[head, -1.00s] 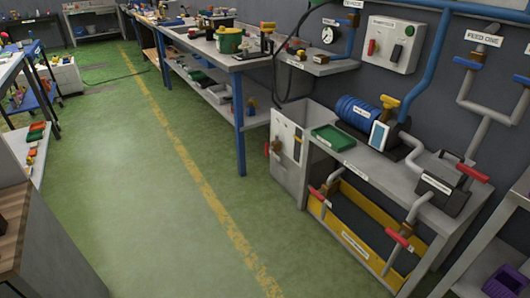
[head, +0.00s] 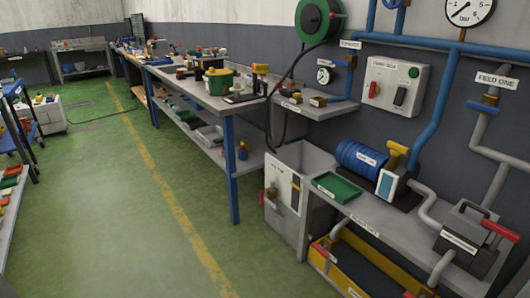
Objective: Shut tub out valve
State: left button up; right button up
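A grey tub (head: 312,158) with a pale front panel stands at the left end of the pump bench. A small brass valve (head: 271,192) with a red handle (head: 262,197) sits on the tub's left front side. The handle looks roughly upright, but it is small. No readable label confirms that this is the tub out valve. Another red-handled valve (head: 325,253) sits low under the bench, above a yellow-edged tray (head: 345,282). Neither of my grippers is in view.
The bench (head: 390,222) carries a green tray (head: 336,187), a blue pump (head: 360,158) and a grey box (head: 463,236) beside a red handle (head: 499,229). A long workbench (head: 233,170) stands behind the tub. The green floor (head: 110,220) at left is clear.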

aim_at(262, 197)
jog(key=i+j+z, duration=0.35)
jog(key=i+j, duration=0.8)
jog(key=i, duration=0.45)
jog(key=i+j+z, duration=0.35)
jog(key=i+j, duration=1.1)
jog(key=j, duration=0.1)
